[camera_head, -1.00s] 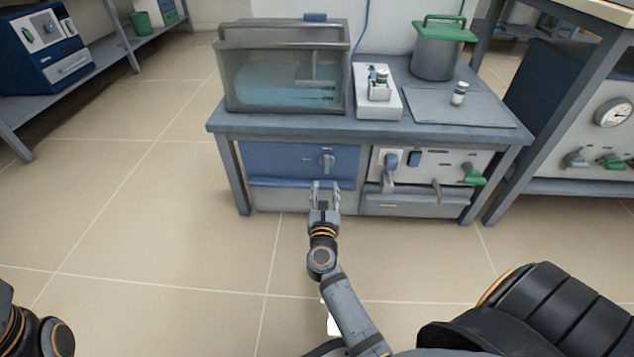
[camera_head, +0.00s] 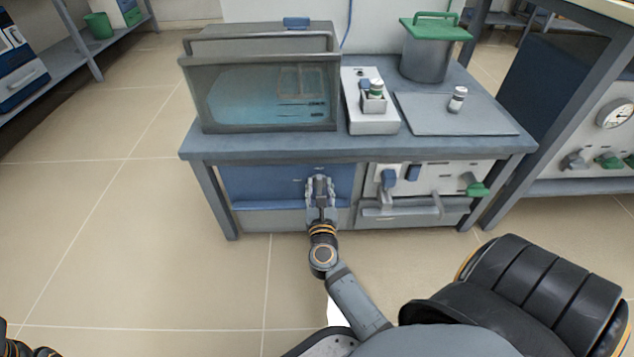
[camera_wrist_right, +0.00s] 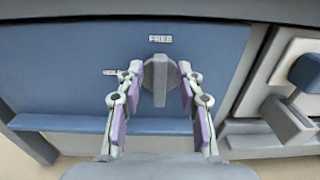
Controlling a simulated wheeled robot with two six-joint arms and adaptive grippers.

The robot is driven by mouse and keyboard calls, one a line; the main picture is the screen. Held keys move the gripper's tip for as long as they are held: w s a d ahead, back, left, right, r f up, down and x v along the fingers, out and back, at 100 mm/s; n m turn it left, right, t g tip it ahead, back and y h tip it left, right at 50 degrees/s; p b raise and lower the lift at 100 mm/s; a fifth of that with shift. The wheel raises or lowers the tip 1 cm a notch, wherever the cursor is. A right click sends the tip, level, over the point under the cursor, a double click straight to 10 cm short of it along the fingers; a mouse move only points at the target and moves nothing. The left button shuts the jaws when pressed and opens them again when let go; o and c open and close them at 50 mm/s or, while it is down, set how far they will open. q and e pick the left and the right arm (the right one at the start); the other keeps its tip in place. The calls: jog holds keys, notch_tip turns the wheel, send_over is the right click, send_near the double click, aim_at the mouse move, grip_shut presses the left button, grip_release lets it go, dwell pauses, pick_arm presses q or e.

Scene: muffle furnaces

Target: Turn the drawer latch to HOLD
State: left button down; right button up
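The drawer latch (camera_wrist_right: 160,82) is a grey round knob with an upright bar on a blue drawer front (camera_wrist_right: 70,65). A FREE label (camera_wrist_right: 160,38) sits straight above it, in line with the bar. A smaller label (camera_wrist_right: 112,72) to its left is too small to read. My right gripper (camera_wrist_right: 160,70) is open, with one finger on each side of the latch; gaps show between the fingers and the bar. In the head view the right gripper (camera_head: 320,182) covers the latch in front of the blue drawer front (camera_head: 262,185).
The bench (camera_head: 270,146) carries a glass tank (camera_head: 265,98), a white device (camera_head: 368,120), a small vial (camera_head: 457,99) and a green-lidded pot (camera_head: 428,60). A panel with handles (camera_head: 425,178) is right of the drawer. The floor to the left is clear.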

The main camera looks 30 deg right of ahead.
grip_shut()
dwell(0.3)
